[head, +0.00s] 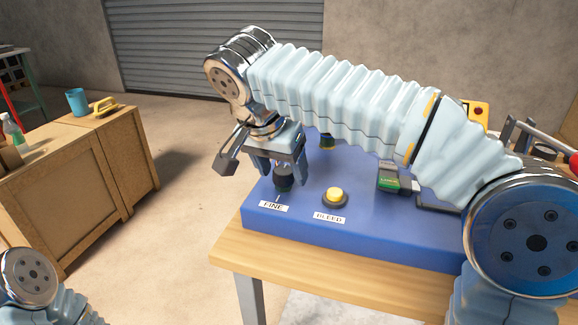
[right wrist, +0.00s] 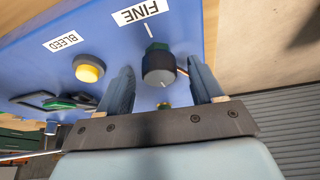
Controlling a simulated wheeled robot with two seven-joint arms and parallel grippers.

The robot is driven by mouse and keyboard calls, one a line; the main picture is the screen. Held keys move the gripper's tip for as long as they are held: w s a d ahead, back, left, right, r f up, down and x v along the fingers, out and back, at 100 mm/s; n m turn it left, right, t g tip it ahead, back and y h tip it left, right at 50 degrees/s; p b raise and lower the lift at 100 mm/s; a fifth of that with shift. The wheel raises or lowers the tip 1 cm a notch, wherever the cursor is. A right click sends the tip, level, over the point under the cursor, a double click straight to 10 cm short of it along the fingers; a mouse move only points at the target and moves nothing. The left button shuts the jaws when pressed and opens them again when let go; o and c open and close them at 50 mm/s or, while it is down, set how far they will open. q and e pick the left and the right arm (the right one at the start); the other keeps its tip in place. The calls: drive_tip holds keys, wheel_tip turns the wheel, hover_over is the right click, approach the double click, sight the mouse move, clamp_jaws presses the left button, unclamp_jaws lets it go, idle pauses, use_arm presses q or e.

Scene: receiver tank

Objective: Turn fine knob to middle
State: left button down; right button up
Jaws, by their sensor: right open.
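The fine knob (head: 284,181) is a dark round knob on the blue panel, behind the white FINE label (head: 274,206). In the right wrist view the knob (right wrist: 158,66) shows a pale mark at its lower edge, and a white line (right wrist: 149,30) is on the panel between knob and label. My right gripper (head: 279,170) points down over the knob. In the right wrist view its open fingers (right wrist: 161,82) stand on either side of the knob, with a visible gap on each side. My left gripper is out of view.
A yellow BLEED button (head: 334,196) sits right of the knob. A green-marked part (head: 390,180) is farther right, partly behind my arm. The blue panel (head: 360,232) lies on a wooden table (head: 290,262). A wooden cabinet (head: 75,185) with a blue cup (head: 77,101) stands left.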

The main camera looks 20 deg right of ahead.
drive_tip(key=c, duration=1)
drive_tip(key=shift+c, duration=0.2)
drive_tip(key=shift+n, duration=0.4)
